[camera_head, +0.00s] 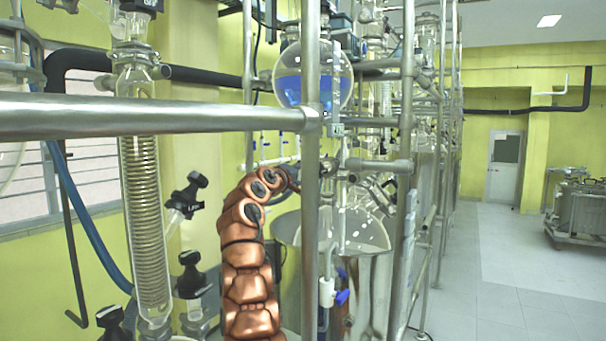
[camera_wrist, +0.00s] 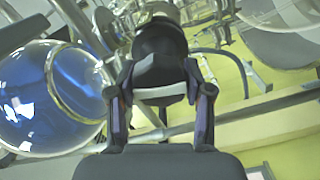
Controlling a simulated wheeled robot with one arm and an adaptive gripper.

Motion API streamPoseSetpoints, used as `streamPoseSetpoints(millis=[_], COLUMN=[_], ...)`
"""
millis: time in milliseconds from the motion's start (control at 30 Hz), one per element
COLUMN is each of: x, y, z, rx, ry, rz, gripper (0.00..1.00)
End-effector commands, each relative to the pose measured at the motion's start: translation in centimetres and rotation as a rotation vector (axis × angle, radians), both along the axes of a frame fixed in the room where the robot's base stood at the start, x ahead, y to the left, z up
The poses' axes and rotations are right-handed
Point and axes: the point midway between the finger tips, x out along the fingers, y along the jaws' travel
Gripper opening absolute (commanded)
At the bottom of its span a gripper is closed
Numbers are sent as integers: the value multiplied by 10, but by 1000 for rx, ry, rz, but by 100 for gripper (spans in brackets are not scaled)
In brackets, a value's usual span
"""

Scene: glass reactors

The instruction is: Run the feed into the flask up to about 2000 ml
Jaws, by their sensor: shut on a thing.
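A round glass flask (camera_head: 290,92) holds blue liquid to roughly its middle in the head view. A pale narrow strip stands at its right side; its markings are too small to read. The flask also shows large at the left of the wrist view (camera_wrist: 35,105), tilted by the camera's angle. My gripper (camera_wrist: 160,95) is shut on a black knob (camera_wrist: 160,45), one finger on each side. In the head view my copper arm rises below the flask and its end is hidden behind a steel post. Whether liquid is flowing cannot be told.
A steel rail (camera_head: 150,117) crosses in front at left, joined to an upright post (camera_head: 311,220). A glass coil condenser (camera_head: 143,210) stands at left. A wide glass vessel (camera_head: 365,232) sits below the flask.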

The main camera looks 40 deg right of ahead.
Motion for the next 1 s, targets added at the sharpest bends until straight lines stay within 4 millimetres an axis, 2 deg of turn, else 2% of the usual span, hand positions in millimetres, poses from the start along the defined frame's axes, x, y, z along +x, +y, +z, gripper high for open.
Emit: streamPoseSetpoints(millis=[367,400,600,667,1000], x=[3,3,3,3,1], y=[2,2,1,1,1], z=[-4,-4,-3,-2,-1], rx=[8,8,5,6,4], ry=[-2,-2,-3,-2,-4], rz=[4,4,5,4,2], gripper=[16,51,72,76,76])
